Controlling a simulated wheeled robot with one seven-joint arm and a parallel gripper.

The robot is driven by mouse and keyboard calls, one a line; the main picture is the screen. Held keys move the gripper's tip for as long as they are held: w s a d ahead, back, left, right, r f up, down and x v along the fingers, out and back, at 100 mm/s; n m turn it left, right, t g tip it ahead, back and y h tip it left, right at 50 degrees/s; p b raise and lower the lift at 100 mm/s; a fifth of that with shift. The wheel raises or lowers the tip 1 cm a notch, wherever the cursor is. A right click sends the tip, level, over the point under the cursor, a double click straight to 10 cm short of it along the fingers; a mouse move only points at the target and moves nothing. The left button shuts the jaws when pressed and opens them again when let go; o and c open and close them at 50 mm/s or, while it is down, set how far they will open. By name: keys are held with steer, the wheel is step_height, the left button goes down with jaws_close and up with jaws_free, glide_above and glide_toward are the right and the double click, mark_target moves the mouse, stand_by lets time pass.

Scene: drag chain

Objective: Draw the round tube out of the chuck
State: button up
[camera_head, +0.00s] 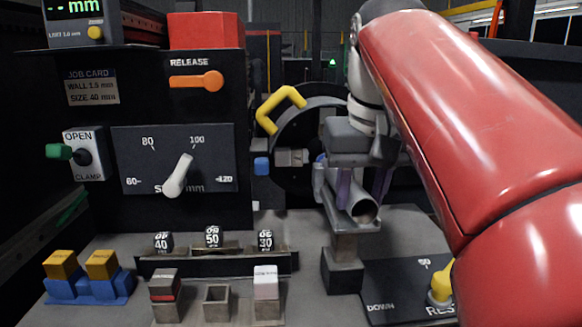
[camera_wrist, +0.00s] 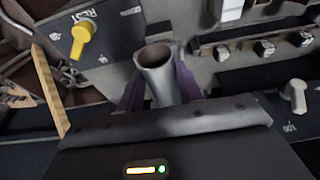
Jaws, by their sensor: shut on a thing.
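The round tube (camera_head: 358,204) is a grey metal pipe with its open end facing the camera, just above a grey support post. My gripper (camera_head: 352,188) has its purple fingers on both sides of the tube and is shut on it. In the wrist view the tube (camera_wrist: 158,72) stands between the two purple fingers (camera_wrist: 160,90), open end up. The chuck (camera_head: 292,157) is a dark round body with a grey jaw, left of and behind the tube. My gripper and arm hide part of it, and I cannot tell whether the tube's far end is inside.
A yellow handle (camera_head: 281,110) sits on the chuck's rim. The support post (camera_head: 343,262) stands below the tube. A rest panel with a yellow knob (camera_head: 441,285) is at right. An open/clamp switch (camera_head: 82,154), a release lever (camera_head: 197,81) and numbered blocks (camera_head: 212,237) are at left.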

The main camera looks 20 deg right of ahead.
mark_target(365, 217)
steer(key=shift+s+a+r, duration=0.1)
steer(key=shift+s+a, duration=0.15)
steer(key=shift+s, duration=0.55)
steer(key=shift+s+a+r, duration=0.1)
steer(key=shift+s+a, duration=0.1)
steer(key=shift+s, duration=0.6)
steer(key=o, duration=1.2)
steer(key=shift+c, duration=0.2)
